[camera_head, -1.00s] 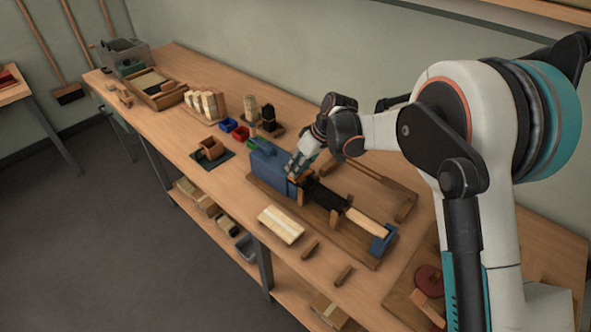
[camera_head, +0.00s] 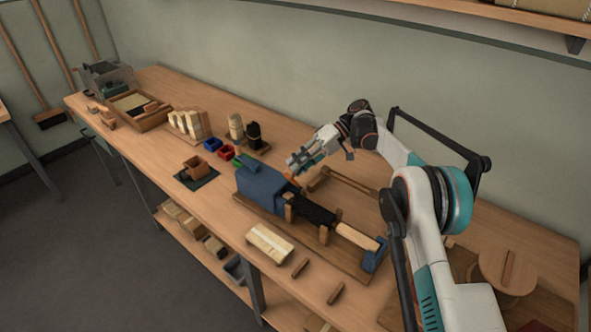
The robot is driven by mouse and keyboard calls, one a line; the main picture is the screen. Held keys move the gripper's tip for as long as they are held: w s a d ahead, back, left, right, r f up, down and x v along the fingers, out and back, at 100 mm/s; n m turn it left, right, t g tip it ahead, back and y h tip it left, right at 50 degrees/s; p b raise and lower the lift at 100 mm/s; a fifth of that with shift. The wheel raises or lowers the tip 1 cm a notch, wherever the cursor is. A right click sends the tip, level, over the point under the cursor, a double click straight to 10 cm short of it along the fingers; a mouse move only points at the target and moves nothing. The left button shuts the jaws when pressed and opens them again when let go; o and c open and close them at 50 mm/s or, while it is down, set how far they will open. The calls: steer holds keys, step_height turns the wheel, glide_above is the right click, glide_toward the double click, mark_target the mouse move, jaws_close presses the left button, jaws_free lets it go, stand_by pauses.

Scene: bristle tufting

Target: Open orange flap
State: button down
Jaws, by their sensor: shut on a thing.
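The orange flap (camera_head: 293,179) is a small orange piece at the right end of the blue machine body (camera_head: 263,187), mostly hidden at this distance. My gripper (camera_head: 291,168) is just above it, its fingers pointing down and left, shut on the flap. The exact contact is too small to make out. The blue body sits on a wooden base board (camera_head: 345,262), with a black strip (camera_head: 312,211) and a pale wooden bar (camera_head: 357,236) running right from it.
A wooden frame (camera_head: 350,183) lies behind the machine. Red, blue and green bins (camera_head: 226,152) stand to the left. The bench (camera_head: 160,90) has free room at the back.

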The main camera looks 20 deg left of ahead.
steer(key=shift+w+d+f+g+y+b, duration=0.15)
steer(key=shift+w+g+y+b, duration=0.2)
steer(key=shift+w+g, duration=0.25)
stand_by(0.3)
steer(key=c, duration=1.4)
jaws_free()
steer(key=shift+c, duration=0.2)
step_height(320, 180, up, 10)
